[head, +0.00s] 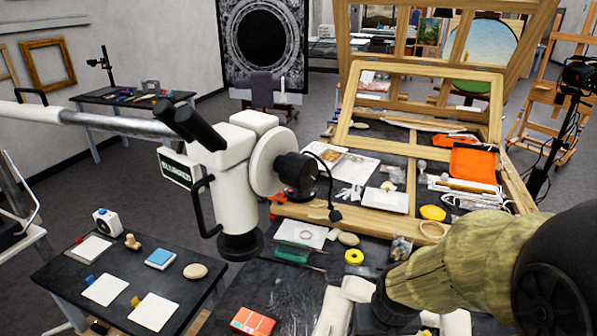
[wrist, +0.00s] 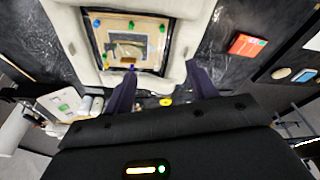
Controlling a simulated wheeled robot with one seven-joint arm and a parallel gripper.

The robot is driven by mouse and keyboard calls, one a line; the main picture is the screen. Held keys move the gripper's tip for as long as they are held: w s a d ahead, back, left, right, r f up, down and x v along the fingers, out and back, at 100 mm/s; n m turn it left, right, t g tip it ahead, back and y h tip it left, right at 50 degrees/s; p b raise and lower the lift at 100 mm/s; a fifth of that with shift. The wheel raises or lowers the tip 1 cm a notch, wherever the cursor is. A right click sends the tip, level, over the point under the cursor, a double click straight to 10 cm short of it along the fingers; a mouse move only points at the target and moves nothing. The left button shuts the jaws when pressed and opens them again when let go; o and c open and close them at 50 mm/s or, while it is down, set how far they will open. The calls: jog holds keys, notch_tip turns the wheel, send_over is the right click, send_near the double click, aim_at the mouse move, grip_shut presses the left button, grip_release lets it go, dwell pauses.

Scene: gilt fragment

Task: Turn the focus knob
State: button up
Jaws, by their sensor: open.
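The white stereo microscope (head: 230,165) hangs on a metal boom at centre left in the head view, with dark eyepieces (head: 190,123) at its top. A round white housing (head: 268,160) on its right side carries a dark round part (head: 295,170); I cannot tell for certain whether this is the focus knob. My gripper (wrist: 162,88) is open in the wrist view, its two dark fingers apart with nothing held between them. In the head view my arm comes in at the lower right, below and right of the microscope and apart from it. The microscope is not clearly seen in the wrist view.
A white padded frame around a gilt-edged piece (wrist: 137,15) lies ahead of my fingers. An orange-red box (head: 253,321) is at the bottom. A side table (head: 75,275) with cards stands left. A wooden easel frame (head: 345,105) and cluttered worktable lie behind. Grey floor is free at left.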

aim_at(309, 176)
jog(key=o, duration=0.5)
jog(key=w+d+r+t, duration=0.1)
jog(key=w, duration=0.1)
jog(key=w+d+r+t, duration=0.2)
jog(key=w, duration=0.1)
jog(key=w+d+r+t+p, duration=0.1)
jog(key=w+r, duration=0.1)
jog(key=w, duration=0.1)
jog(key=shift+w+d+n+t+h, duration=0.25)
jog(key=shift+d+n+t+h, duration=0.05)
jog(key=shift+h, duration=0.1)
jog(key=shift+c, duration=0.2)
jog(key=w+r+n+t+y, duration=0.2)
jog(key=w+r+t, duration=0.3)
jog(key=w+r, duration=0.15)
jog(key=s+a+r+n+g+y+p, duration=0.1)
jog(key=s+a+r+n+y, duration=0.1)
jog(key=r+y, duration=0.4)
jog(key=s+a+r+n+y+p, duration=0.1)
jog(key=s+a+r+n+y, duration=0.2)
jog(key=s+r+n+y, duration=0.2)
notch_tip(309, 176, up, 3)
jog(key=shift+a+r+n+g+y+p, duration=0.15)
jog(key=shift+n+g+y+p, duration=0.35)
jog(key=shift+y, duration=0.7)
jog(key=shift+a, duration=0.1)
